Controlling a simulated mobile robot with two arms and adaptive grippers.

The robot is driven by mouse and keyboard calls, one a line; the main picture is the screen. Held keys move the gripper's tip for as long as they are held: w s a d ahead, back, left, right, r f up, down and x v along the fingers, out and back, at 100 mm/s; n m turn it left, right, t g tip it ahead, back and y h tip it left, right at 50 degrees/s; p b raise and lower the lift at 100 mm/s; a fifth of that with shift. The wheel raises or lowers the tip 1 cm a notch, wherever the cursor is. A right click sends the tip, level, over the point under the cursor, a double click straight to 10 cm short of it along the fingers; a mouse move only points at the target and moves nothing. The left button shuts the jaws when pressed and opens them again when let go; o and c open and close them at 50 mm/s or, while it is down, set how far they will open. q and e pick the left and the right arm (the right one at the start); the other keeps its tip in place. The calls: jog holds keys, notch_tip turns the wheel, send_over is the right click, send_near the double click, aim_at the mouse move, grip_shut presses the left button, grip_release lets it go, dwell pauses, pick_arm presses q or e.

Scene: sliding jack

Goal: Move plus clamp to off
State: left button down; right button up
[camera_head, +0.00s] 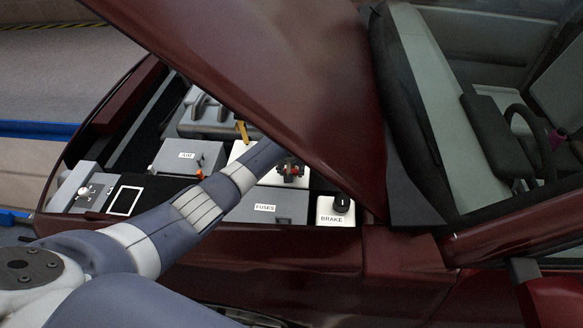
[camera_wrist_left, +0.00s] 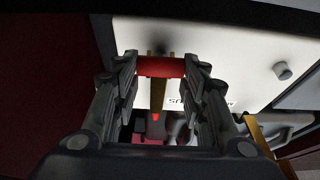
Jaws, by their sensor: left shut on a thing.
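In the left wrist view my left gripper (camera_wrist_left: 160,70) is shut on a red clamp (camera_wrist_left: 160,67), held crosswise between the two fingertips. A brass-coloured bar (camera_wrist_left: 158,95) runs below and above it, over a white panel (camera_wrist_left: 215,55) with partly hidden, upside-down lettering. I take the red piece for the plus clamp, but its label is not readable. In the head view my left arm reaches into the open engine bay and its hand end is hidden under the raised bonnet. A small dark and red part (camera_head: 290,170) shows beside the bonnet edge; I cannot tell what it is. My right gripper is out of view.
The dark red bonnet (camera_head: 275,75) hangs over the bay, close to my arm. Around it are a grey box marked AIR (camera_head: 187,156), a FUSES box (camera_head: 264,207), a BRAKE unit (camera_head: 336,210) and a yellow lever (camera_head: 242,131). A round knob (camera_wrist_left: 282,70) shows in the wrist view.

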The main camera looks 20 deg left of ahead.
pick_arm(q)
jog(key=shift+w+r+p, duration=0.2)
jog(key=shift+r, duration=0.35)
jog(key=shift+w+r+p, duration=0.15)
jog(key=shift+w+r, duration=0.05)
jog(key=shift+r, duration=0.3)
jog(key=r, duration=0.1)
jog(key=w+r+p, duration=0.1)
jog(key=shift+a+r, duration=0.2)
jog(key=shift+r, duration=0.1)
jog(key=shift+w+a+r, duration=0.25)
jog(key=shift+w+r, duration=0.6)
jog(key=shift+r, duration=0.15)
jog(key=shift+w+a+r, duration=0.15)
jog(key=shift+w+r, duration=0.2)
jog(key=c, duration=1.2)
grip_release()
jog(key=shift+c, duration=0.2)
jog(key=shift+o, duration=1.4)
jog(key=shift+w+f, duration=0.1)
jog(key=shift+f, duration=0.05)
jog(key=shift+w+f, duration=0.2)
jog(key=shift+f, duration=0.05)
